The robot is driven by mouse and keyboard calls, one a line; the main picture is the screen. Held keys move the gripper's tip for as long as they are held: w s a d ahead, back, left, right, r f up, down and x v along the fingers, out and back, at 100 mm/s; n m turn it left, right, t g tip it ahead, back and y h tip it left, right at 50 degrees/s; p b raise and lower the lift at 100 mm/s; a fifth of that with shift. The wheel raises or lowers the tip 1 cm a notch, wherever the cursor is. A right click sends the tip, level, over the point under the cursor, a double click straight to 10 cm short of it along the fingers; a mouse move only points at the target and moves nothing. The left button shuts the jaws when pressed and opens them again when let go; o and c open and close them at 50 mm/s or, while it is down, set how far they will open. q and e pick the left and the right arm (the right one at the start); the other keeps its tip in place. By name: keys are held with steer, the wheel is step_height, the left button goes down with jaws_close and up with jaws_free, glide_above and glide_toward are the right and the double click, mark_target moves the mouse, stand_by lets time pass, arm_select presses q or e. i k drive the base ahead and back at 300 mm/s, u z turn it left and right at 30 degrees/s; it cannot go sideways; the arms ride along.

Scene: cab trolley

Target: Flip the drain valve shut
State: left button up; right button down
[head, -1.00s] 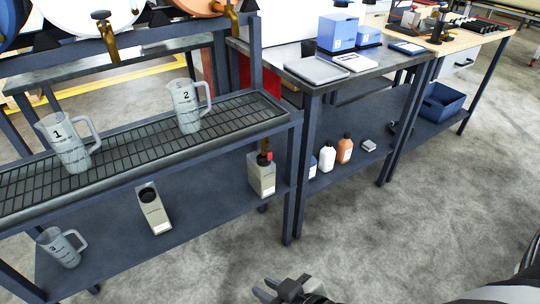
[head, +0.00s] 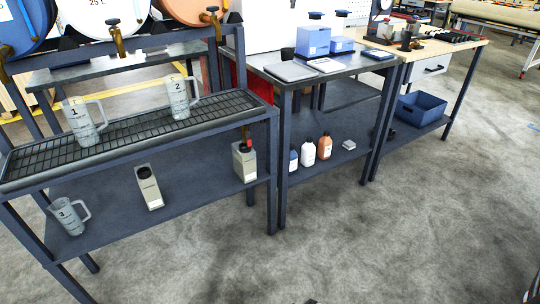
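No part labelled as a drain valve can be made out. Brass taps hang from the drums at the upper left: a middle tap (head: 117,40) with a dark handle, an orange-brown right tap (head: 212,22), and a left tap (head: 4,68) cut by the picture edge. Whether each tap is open or shut is too small to tell. Only a small dark tip of what seems my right gripper (head: 311,301) shows at the bottom edge, well away from the taps; its fingers are cut off. My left gripper is not in view.
Jugs 1 (head: 83,122) and 2 (head: 180,98) stand on the drip grating (head: 130,128). Jug 3 (head: 68,215) and two grey canisters, left (head: 149,188) and right (head: 245,162), are on the shelf below. A workbench (head: 330,82) stands to the right. The front floor (head: 350,240) is clear.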

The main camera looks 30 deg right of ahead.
mark_target(249, 143)
steer(key=z, duration=0.4)
steer(key=i, duration=1.4)
steer(key=u, duration=0.4)
